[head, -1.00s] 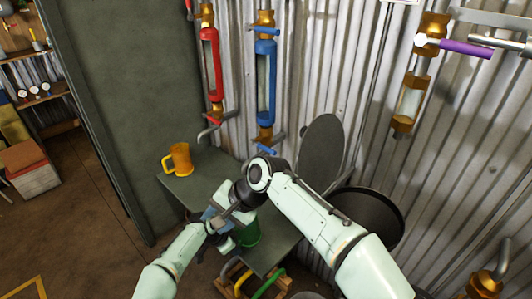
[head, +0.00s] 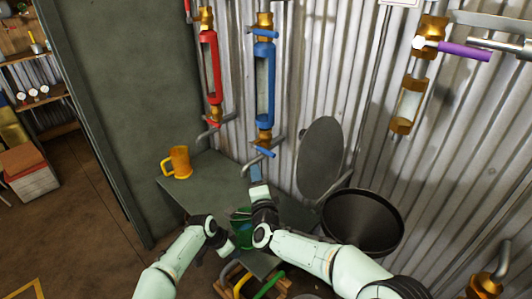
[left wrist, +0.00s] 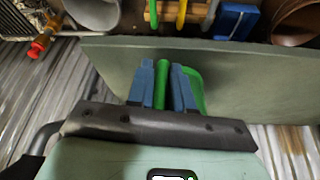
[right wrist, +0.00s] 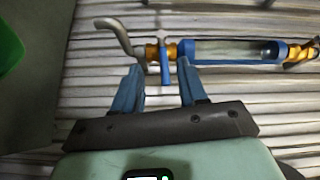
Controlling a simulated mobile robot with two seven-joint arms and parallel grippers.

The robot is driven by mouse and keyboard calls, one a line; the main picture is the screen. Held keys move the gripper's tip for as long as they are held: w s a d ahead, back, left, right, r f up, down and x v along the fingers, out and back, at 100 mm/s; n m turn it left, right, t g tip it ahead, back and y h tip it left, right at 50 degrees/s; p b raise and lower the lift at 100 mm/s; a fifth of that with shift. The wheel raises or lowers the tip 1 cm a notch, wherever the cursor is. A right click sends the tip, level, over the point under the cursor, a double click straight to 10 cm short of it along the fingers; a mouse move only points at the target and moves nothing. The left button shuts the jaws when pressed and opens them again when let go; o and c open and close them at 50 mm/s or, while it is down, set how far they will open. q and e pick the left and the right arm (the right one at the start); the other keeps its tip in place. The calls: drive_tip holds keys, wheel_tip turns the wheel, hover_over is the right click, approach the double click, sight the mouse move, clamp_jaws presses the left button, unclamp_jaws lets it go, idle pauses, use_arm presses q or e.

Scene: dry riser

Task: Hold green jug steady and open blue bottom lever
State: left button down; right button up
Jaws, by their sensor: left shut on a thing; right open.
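The green jug (head: 243,221) stands on the grey table, partly hidden by my arms. My left gripper (left wrist: 163,68) is shut on a green upright part of it, seemingly its handle (left wrist: 163,82). The blue bottom lever (head: 265,151) sits below the blue-framed sight glass (head: 265,80) on the wall. My right gripper (head: 256,168) is open just below and in front of the lever. In the right wrist view, the blue lever (right wrist: 165,70) shows between the fingertips of my right gripper (right wrist: 161,70); I cannot tell whether they touch it. The jug's edge (right wrist: 8,45) shows at far left.
An orange mug (head: 178,162) stands on the grey table (head: 205,175) at left. A red sight glass (head: 210,65) hangs left of the blue one. A dark bin (head: 362,222) with a raised round lid (head: 320,157) stands right. A crate with coloured handles (head: 250,285) is below the table.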

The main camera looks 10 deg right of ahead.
sight(266, 151)
drive_tip(key=shift+w+d+r+m+t+h, duration=0.2)
drive_tip(key=shift+w+d+h, duration=0.4)
drive_tip(key=shift+w, duration=1.25)
drive_tip(key=shift+w+d+r+m+t+h, duration=0.1)
drive_tip(key=shift+w+d+m+h, duration=0.2)
drive_tip(key=shift+w+d, duration=1.05)
drive_tip(key=shift+w+d+r+m+t+h, duration=0.15)
drive_tip(key=shift+w+m+h, duration=0.2)
drive_tip(key=shift+w, duration=2)
clamp_jaws()
